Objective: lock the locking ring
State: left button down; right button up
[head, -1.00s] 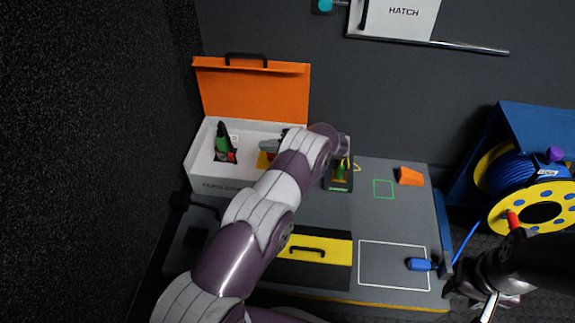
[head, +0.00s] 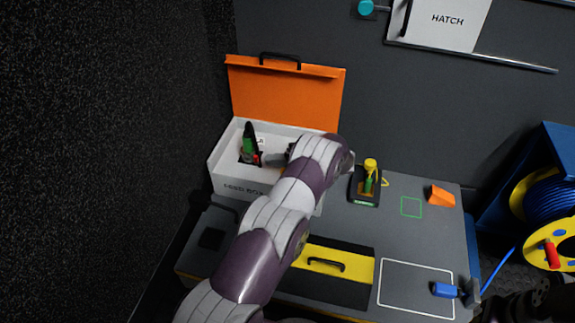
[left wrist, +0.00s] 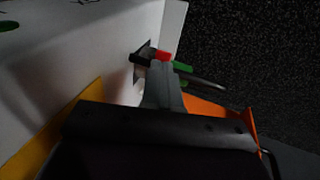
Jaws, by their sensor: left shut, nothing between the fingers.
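The white box (head: 235,175) with a raised orange lid stands at the back left. Inside it, a black and green part (head: 249,144) stands upright with a small red piece (head: 256,158) low on its right side. In the left wrist view the red piece (left wrist: 162,55) sits just beyond the fingertips, beside green (left wrist: 182,67) and black parts. I cannot tell which part is the locking ring. My left gripper (head: 275,160) reaches into the box from the right; its fingers (left wrist: 160,80) are shut and empty. Whether they touch the red piece is unclear. My right gripper is mostly dark at the lower right.
A small black stand with a green and yellow part (head: 369,178) is right of the box. A cable reel (head: 550,205) stands at right.

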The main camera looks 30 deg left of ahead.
pick_arm(q)
jog(key=shift+x, duration=0.9)
jog(key=shift+r, duration=0.1)
